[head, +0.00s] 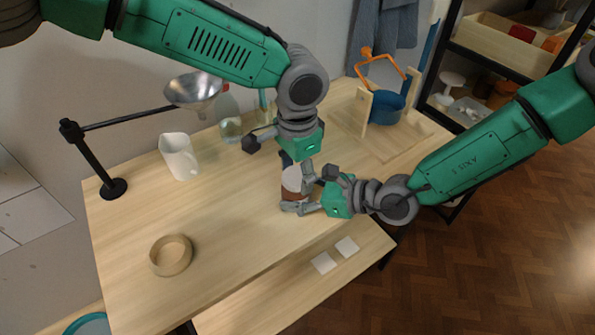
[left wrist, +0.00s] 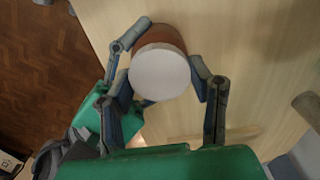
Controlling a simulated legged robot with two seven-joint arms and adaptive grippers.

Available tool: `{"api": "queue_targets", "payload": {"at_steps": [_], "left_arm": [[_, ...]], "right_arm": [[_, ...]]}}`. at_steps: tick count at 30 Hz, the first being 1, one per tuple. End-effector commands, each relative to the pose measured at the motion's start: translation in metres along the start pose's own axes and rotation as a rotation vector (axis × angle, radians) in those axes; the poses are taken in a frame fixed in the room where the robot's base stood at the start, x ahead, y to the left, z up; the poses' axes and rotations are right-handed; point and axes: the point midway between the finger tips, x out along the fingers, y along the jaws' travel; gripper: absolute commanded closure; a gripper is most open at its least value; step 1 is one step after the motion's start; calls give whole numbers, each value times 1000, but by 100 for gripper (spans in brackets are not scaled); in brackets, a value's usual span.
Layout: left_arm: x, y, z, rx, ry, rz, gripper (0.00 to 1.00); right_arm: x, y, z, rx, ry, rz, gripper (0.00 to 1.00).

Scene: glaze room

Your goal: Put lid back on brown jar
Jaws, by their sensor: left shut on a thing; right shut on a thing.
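The brown jar (head: 290,196) stands on the wooden table, partly hidden by my grippers. The white round lid (head: 292,179) is at the jar's top in the head view. In the left wrist view the lid (left wrist: 160,74) covers much of the jar (left wrist: 161,38), with brown showing beyond its far edge. I cannot tell whether the lid touches the rim. My left gripper (head: 297,165) comes from above and is shut on the lid, one finger each side. My right gripper (head: 304,193) reaches in from the right, low down, and is shut on the jar.
A white pitcher (head: 179,157), a metal funnel (head: 193,91) on a black stand, and a glass bottle (head: 230,127) stand at the back left. A wooden ring (head: 171,255) lies at front left. The table's middle left is clear.

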Motion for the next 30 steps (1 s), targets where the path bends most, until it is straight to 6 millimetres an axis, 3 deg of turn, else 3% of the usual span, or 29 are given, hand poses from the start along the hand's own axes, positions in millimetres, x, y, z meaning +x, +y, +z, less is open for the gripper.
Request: {"api": "queue_targets", "payload": {"at_steps": [1,3,14,17,30], "left_arm": [[0,-1,0,0,0,-2,46],[0,-1,0,0,0,-2,29],[-4,-1,0,0,1,-3,29],[-16,-2,-1,-1,2,-5,29],[-102,-2,-2,0,1,-4,29]], "right_arm": [[0,0,0,-1,-1,1,100],[0,0,0,-1,-1,1,100],[0,0,0,0,-1,1,100],[0,0,0,0,-1,0,100],[0,0,0,0,-1,0,100]]}}
